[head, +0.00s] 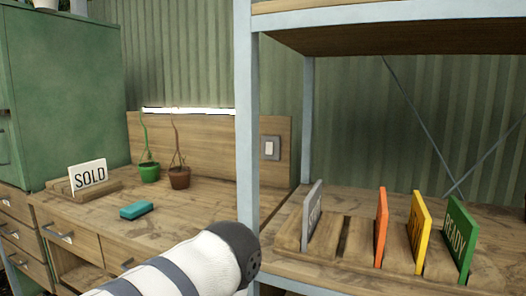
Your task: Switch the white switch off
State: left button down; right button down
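The white switch (269,148) sits in a grey plate on the wooden back panel (215,145), just right of the grey shelf post. It is small in the head view, and I cannot tell whether it is on or off. One of my arm links, white with dark bands and a dark rounded end, rises from the bottom edge in front of the desk, well below the switch. Neither of my grippers is in view.
The grey shelf post (246,130) stands close left of the switch. The desk (110,219) holds a SOLD sign (89,175), a teal block (136,210) and two potted plants (149,172). Coloured signs (381,228) stand in a wooden rack on the right shelf.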

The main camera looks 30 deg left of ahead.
aim_at(268, 146)
jog(key=k+j+z, duration=0.15)
jog(key=j, duration=0.4)
jog(key=j+z, duration=0.15)
jog(key=j, duration=0.45)
jog(key=i+j+z, duration=0.2)
jog(key=j, duration=0.2)
jog(key=j+z, duration=0.2)
jog(key=j, duration=0.2)
jog(key=k, duration=0.05)
